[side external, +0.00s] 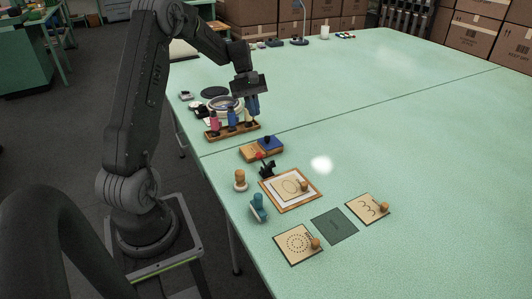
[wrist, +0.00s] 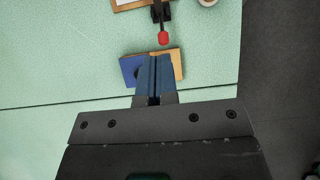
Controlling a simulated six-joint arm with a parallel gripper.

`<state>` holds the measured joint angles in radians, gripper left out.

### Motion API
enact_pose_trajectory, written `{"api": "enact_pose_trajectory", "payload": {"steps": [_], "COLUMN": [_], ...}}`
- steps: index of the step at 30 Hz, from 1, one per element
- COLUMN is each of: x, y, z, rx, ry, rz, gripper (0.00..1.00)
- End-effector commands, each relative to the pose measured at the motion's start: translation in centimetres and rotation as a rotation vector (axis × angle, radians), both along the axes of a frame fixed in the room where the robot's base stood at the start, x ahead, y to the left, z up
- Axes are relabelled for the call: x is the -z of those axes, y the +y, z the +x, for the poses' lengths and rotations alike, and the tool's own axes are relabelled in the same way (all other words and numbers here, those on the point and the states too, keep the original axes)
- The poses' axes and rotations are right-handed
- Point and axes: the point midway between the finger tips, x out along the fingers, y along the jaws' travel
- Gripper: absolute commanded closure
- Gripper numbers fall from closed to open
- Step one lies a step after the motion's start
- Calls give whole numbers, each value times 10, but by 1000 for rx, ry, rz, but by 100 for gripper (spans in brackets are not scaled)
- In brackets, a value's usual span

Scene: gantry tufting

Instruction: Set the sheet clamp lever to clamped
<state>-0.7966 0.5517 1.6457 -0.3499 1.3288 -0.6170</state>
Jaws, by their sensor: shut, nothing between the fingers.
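The sheet clamp (side external: 267,169) is black and sits at the far edge of a wooden frame (side external: 264,187) holding a pale sheet with an oval mark. Its lever has a red knob (side external: 261,156), which stands up and leans away from the frame. In the wrist view the red knob (wrist: 163,38) is at the top middle, with the black clamp (wrist: 160,12) above it. My gripper (side external: 253,112) has blue fingers, shut and empty. It hangs above the table, beyond the lever and apart from it. In the wrist view my gripper (wrist: 154,60) covers part of a block.
A blue and wood block (side external: 258,152) lies between my gripper and the clamp. A wooden rack (side external: 232,132) with coloured bottles stands near my gripper. A wooden peg (side external: 240,180) and a teal stamp-like tool (side external: 258,207) stand left of the frame.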

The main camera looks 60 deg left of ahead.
Motion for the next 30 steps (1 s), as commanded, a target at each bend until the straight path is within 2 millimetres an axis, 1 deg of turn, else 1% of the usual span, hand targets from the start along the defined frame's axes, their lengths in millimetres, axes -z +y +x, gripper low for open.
{"api": "enact_pose_trajectory", "payload": {"steps": [2, 11, 14, 17, 20, 30], "x": [2, 2, 6, 16, 32, 93], "y": [2, 1, -1, -7, -16, -49], "z": [0, 0, 0, 0, 0, -1], "rx": [-8, -7, -6, -5, -5, -3], "ry": [3, 2, 4, 5, 6, 6], "rz": [-5, -4, -5, -6, -7, -6], "gripper": [100, 100, 100, 100, 100, 100]}}
